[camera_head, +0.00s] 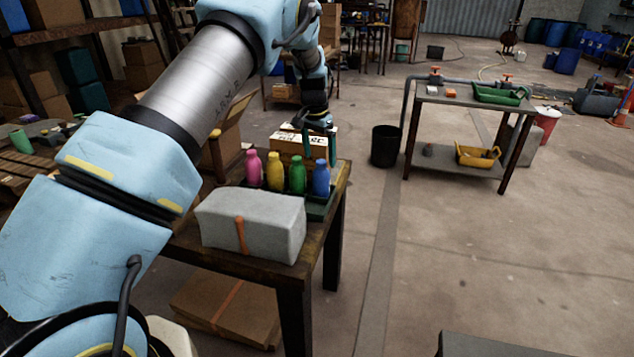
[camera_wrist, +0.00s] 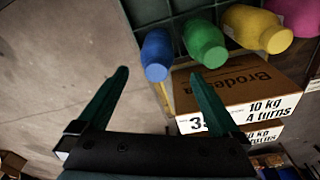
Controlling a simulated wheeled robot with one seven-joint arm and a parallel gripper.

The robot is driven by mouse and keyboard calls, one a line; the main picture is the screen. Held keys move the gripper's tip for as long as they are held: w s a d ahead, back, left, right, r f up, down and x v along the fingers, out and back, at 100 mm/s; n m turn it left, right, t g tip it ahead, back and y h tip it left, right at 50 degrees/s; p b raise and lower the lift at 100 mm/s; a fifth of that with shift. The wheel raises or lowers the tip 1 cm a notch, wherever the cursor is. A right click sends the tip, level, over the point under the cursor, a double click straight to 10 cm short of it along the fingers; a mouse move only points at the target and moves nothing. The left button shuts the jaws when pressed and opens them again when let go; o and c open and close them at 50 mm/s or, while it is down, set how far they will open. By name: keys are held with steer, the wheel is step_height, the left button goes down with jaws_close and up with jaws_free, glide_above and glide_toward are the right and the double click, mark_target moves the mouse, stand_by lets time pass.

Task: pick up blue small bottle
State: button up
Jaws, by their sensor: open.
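The small blue bottle (camera_head: 321,178) stands upright at the right end of a row of bottles in a dark green crate (camera_head: 318,208) on the wooden table. In the wrist view the blue bottle (camera_wrist: 157,55) lies beyond my fingertips, roughly between their lines. My gripper (camera_head: 320,148) is behind and above the bottle in the head view. In the wrist view its two dark green fingers (camera_wrist: 158,78) are spread apart with nothing between them. The lower part of the blue bottle is hidden in the crate.
Green (camera_head: 297,175), yellow (camera_head: 274,171) and pink (camera_head: 253,167) bottles stand left of the blue one. A labelled carton (camera_head: 290,146) is close behind them. A grey strapped block (camera_head: 270,228) is in front.

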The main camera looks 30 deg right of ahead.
mark_target(322, 173)
steer(key=shift+s+d+f+p, duration=0.15)
steer(key=shift+f+p, duration=0.35)
steer(key=shift+f, duration=0.75)
steer(key=shift+w+d+f+p, duration=0.15)
steer(key=shift+f+p, duration=0.35)
steer(key=shift+f, duration=0.75)
steer(key=shift+s+d+f+p, duration=0.15)
steer(key=shift+f+p, duration=0.35)
steer(key=shift+f, duration=0.75)
jaws_close()
